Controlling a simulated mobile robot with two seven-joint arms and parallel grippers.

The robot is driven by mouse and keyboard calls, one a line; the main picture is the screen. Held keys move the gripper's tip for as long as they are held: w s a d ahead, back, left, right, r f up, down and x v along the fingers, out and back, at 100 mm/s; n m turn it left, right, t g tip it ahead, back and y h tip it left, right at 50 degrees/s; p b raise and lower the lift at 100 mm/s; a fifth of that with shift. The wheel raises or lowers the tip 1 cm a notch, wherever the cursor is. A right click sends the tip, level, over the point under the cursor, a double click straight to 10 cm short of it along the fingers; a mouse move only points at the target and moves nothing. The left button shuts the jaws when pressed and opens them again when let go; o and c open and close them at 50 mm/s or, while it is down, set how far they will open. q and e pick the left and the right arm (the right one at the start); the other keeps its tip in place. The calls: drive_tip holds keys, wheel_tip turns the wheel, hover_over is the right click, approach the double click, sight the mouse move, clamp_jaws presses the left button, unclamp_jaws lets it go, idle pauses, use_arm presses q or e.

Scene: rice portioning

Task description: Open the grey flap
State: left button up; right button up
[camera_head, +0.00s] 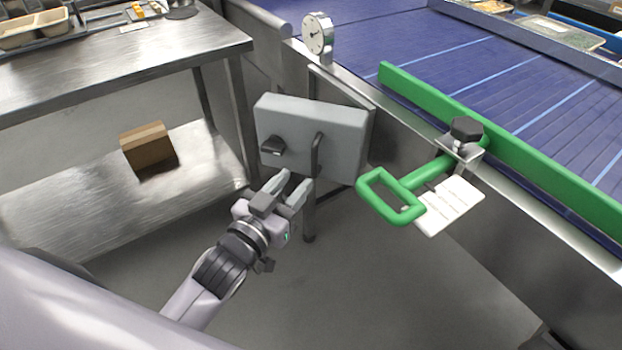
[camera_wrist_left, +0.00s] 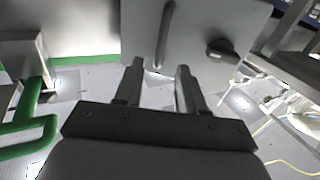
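The grey flap (camera_head: 340,140) is the front of a grey box on the side of the conveyor and looks shut. It carries a dark upright bar handle (camera_head: 317,155) and a black knob (camera_head: 274,146) to its left. In the left wrist view the flap (camera_wrist_left: 200,20) fills the top, with the handle (camera_wrist_left: 165,35) near the middle and the knob (camera_wrist_left: 222,51) to the right. My left gripper (camera_head: 297,180) is open and empty, just below the handle. The handle's lower end lines up with the gap between the fingertips (camera_wrist_left: 160,68); contact cannot be told. My right gripper is out of view.
A green handle (camera_head: 392,197) and a green guide rail (camera_head: 500,140) are to the right, by the blue conveyor (camera_head: 400,45). A steel table (camera_head: 120,60) with a cardboard box (camera_head: 148,146) on its lower shelf stands left. A dial gauge (camera_head: 318,35) is above the flap.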

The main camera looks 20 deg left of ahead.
sight(313, 160)
use_arm(q)
drive_tip(key=shift+w+d, duration=0.25)
drive_tip(key=shift+w, duration=0.9)
drive_tip(key=shift+w+d, duration=0.2)
drive_tip(key=shift+w, duration=1)
drive_tip(key=shift+w+d, duration=0.25)
drive_tip(key=shift+w, duration=0.9)
clamp_jaws()
